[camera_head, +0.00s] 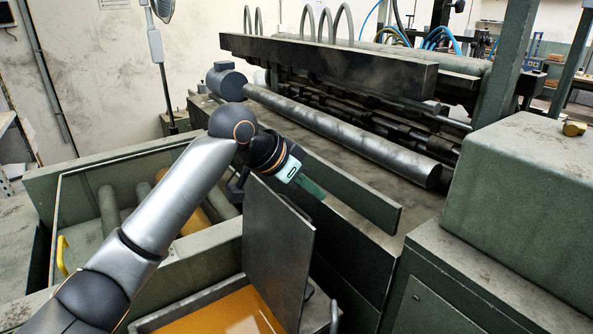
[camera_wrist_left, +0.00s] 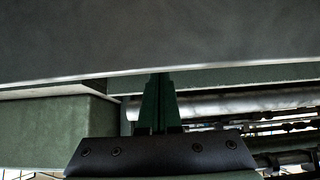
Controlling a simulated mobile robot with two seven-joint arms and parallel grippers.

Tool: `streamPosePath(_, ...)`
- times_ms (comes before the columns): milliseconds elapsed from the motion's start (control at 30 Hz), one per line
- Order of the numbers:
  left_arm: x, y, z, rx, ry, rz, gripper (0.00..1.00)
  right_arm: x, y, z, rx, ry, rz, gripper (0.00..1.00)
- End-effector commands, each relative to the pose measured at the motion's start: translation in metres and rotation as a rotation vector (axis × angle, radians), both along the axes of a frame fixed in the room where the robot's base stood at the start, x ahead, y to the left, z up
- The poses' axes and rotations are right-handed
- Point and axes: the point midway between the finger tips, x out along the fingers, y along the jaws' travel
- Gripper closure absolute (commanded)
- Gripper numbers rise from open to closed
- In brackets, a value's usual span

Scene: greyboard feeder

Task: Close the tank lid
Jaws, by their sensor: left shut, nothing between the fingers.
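The tank lid (camera_head: 278,250) is a flat grey plate standing open, steeply tilted, at the right side of the tank (camera_head: 165,318). Orange-yellow liquid (camera_head: 235,314) shows in the open tank. My left gripper (camera_head: 312,188) is shut and empty at the lid's upper right corner, seemingly on its far side. In the left wrist view the closed green fingers (camera_wrist_left: 159,85) reach to the edge of a broad dark plate, probably the lid (camera_wrist_left: 160,35). I cannot tell whether they touch it. My right gripper is not in view.
A long green rail (camera_head: 350,195) runs just behind the lid. Behind it lies a steel roller (camera_head: 345,133). A green machine housing (camera_head: 530,195) fills the right side. A yellow handle (camera_head: 62,255) stands at the left, beside a bay with rollers.

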Motion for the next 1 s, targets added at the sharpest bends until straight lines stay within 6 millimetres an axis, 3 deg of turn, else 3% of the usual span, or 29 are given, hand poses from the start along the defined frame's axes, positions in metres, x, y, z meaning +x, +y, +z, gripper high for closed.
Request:
streamPosePath(67,-0.007,0.014,0.002,-0.001,-0.004,0.003,1.0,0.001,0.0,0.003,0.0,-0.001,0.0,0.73)
streamPosePath(300,-0.02,0.03,0.0,-0.001,-0.002,0.002,1.0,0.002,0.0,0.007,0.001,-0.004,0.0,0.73)
streamPosePath(767,-0.023,0.034,0.0,-0.002,-0.002,0.002,1.0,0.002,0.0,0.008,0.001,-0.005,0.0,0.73)
streamPosePath(1000,-0.023,0.043,-0.002,-0.059,-0.043,0.004,1.0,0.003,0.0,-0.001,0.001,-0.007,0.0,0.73)
